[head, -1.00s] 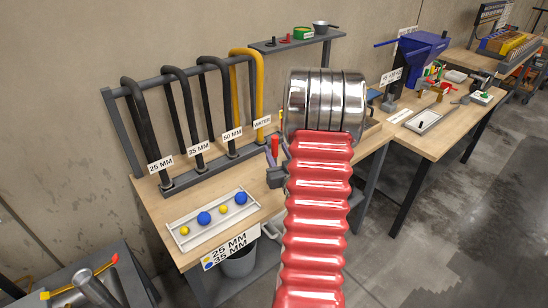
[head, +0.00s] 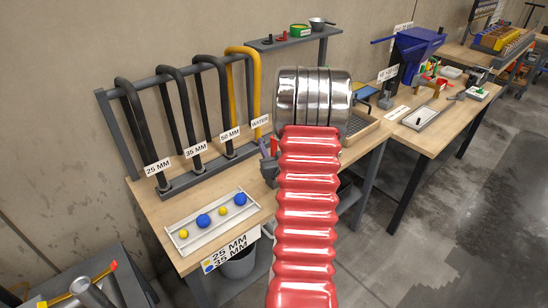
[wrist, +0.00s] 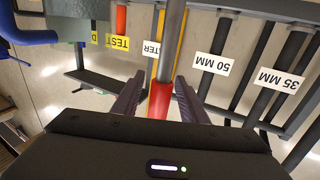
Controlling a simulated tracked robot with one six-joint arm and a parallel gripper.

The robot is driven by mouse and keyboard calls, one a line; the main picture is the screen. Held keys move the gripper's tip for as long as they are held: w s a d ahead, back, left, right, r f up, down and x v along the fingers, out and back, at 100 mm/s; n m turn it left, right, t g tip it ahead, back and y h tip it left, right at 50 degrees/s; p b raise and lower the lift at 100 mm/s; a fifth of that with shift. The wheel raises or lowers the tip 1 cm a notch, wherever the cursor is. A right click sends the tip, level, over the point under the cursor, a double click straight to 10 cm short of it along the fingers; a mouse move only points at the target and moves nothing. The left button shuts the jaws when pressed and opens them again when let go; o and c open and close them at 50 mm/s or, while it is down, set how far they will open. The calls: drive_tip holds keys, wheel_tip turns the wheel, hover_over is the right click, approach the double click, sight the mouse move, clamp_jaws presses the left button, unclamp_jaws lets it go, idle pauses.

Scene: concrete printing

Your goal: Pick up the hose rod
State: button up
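The hose rod (wrist: 171,45) looks like a grey rod with a red grip (wrist: 159,103) in the wrist view. Its red grip lies between the two dark fingers of my gripper (wrist: 159,88). The fingers are open, one on each side, with a narrow gap visible beside the grip. In the head view, my gripper (head: 268,164) shows only partly at the left of my red arm, over the table by the hose rack. A small bit of red (head: 274,147) shows beside it. Most of the rod is hidden there by my arm.
The hose rack (head: 180,186) with black hoses and a yellow water hose (head: 257,85) stands behind my gripper. A white tray (head: 187,250) with yellow and blue balls lies at the table's front. A grey bucket (head: 238,265) is below. A second bench (head: 452,128) stands to the right.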

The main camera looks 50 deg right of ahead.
drive_tip(key=shift+c, duration=0.4)
clamp_jaws()
drive_tip(key=shift+r, duration=0.1)
wheel_tip(320, 180, up, 10)
idle(0.8)
idle(0.5)
